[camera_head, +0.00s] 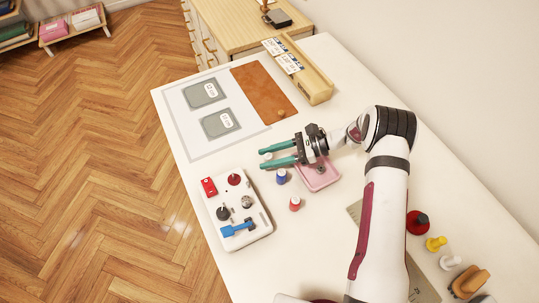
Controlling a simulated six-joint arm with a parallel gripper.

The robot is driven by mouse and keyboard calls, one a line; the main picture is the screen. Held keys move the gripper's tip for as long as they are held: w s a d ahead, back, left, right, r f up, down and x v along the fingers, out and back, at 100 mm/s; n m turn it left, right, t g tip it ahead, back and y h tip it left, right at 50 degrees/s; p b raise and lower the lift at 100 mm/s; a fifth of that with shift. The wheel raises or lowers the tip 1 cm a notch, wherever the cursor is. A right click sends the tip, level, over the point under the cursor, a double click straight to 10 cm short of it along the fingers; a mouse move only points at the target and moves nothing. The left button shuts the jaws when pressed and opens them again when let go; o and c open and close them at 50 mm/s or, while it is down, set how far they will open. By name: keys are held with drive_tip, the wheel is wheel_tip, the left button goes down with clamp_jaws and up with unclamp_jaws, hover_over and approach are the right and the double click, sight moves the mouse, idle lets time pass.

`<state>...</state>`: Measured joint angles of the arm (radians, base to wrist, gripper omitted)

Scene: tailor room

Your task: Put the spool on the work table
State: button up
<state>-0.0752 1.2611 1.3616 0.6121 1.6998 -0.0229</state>
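My gripper (263,158) reaches left over the white work table (240,270), its two teal fingers a small gap apart. A small pale thing, perhaps a spool (267,156), shows between the fingertips; I cannot tell whether the fingers touch it or whether it rests on the table. A blue spool with a white top (282,177) stands just below the fingers. A red spool with a white top (295,204) stands further toward the front. Both are upright on the table.
A pink tray (320,178) lies under my wrist. A brown leather piece (264,91) and a wooden box (315,87) lie behind. Red, yellow and white items (436,244) stand right of my arm.

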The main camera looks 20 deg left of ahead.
drive_tip(key=v, duration=1.2)
drive_tip(key=shift+r, duration=0.3)
drive_tip(key=s+d+r+n+h, duration=0.1)
drive_tip(key=s+r+n+h, duration=0.15)
drive_tip(key=s+r, duration=0.35)
drive_tip(key=s+d+r+n+h, duration=0.2)
drive_tip(key=s+r+h, duration=0.15)
drive_tip(key=r, duration=0.55)
drive_tip(key=s+d+n+t+h, duration=0.1)
drive_tip(key=s+d+t+h, duration=0.1)
drive_tip(key=s, duration=0.7)
drive_tip(key=s+d+n+t+h, duration=0.2)
drive_tip(key=s+d+t+h, duration=0.1)
drive_tip(key=s, duration=0.7)
drive_tip(key=shift+s+d+r, duration=0.2)
drive_tip(key=shift+s+d, duration=0.15)
drive_tip(key=shift+d, duration=0.2)
drive_tip(key=shift+n, duration=0.25)
